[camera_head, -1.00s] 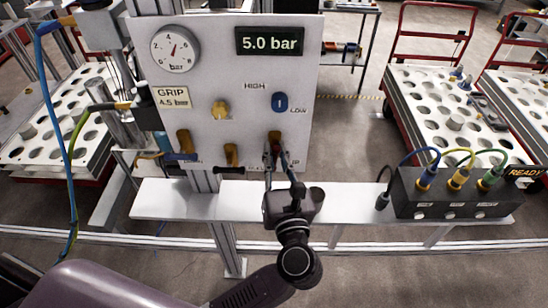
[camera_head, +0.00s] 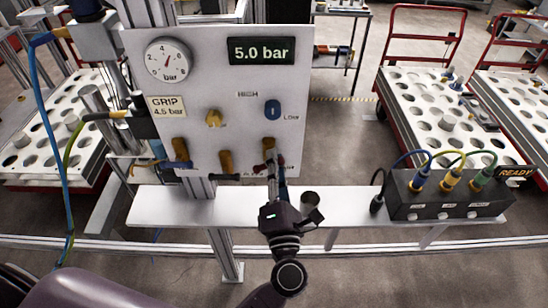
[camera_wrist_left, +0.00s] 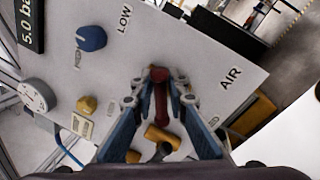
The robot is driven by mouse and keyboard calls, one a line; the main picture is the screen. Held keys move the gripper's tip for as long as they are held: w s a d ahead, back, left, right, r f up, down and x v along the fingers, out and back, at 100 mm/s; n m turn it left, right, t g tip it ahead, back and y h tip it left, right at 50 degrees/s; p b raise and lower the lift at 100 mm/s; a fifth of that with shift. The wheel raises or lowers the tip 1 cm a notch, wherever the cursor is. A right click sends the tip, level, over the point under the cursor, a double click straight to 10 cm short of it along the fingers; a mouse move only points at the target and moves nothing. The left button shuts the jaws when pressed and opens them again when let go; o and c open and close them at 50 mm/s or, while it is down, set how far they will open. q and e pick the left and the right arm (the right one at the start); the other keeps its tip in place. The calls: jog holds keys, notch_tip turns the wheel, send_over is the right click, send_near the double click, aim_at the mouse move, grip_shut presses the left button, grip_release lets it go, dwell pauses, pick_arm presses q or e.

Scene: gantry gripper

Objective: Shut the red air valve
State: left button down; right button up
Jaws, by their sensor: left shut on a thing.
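The red air valve (camera_wrist_left: 160,88) is a small red lever low on the right of the white panel, beside the "AIR" label in the left wrist view. A bit of its red (camera_head: 258,167) shows left of my fingers in the head view. A yellow-brown fitting (camera_head: 269,144) sits just above it. My left gripper (camera_head: 273,163) is at the valve, fingers pointing at the panel, with the lever between the fingertips (camera_wrist_left: 159,87). The fingers partly hide the lever in the head view. My right gripper is out of view.
The panel (camera_head: 195,110) carries a gauge (camera_head: 168,60), a 5.0 bar display (camera_head: 261,51), a yellow knob (camera_head: 214,118) and a blue knob (camera_head: 272,109). A white shelf (camera_head: 160,207) lies below. A black connector box (camera_head: 445,196) with cables stands at right.

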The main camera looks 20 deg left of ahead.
pick_arm(q)
jog(key=m+h+p, duration=0.1)
jog(key=m, duration=0.3)
jog(key=shift+d+f+t, duration=0.1)
jog(key=shift+t, duration=0.2)
jog(key=shift+f+m+h+p, duration=0.2)
jog(key=shift+m+p, duration=0.2)
jog(key=shift+m, duration=0.3)
jog(key=shift+f+m+h+p, duration=0.1)
jog(key=shift+m+h+p, duration=0.1)
jog(key=shift+m+p, duration=0.35)
jog(key=shift+m, duration=0.35)
jog(key=shift+d+f, duration=0.1)
jog(key=c, duration=2)
grip_release()
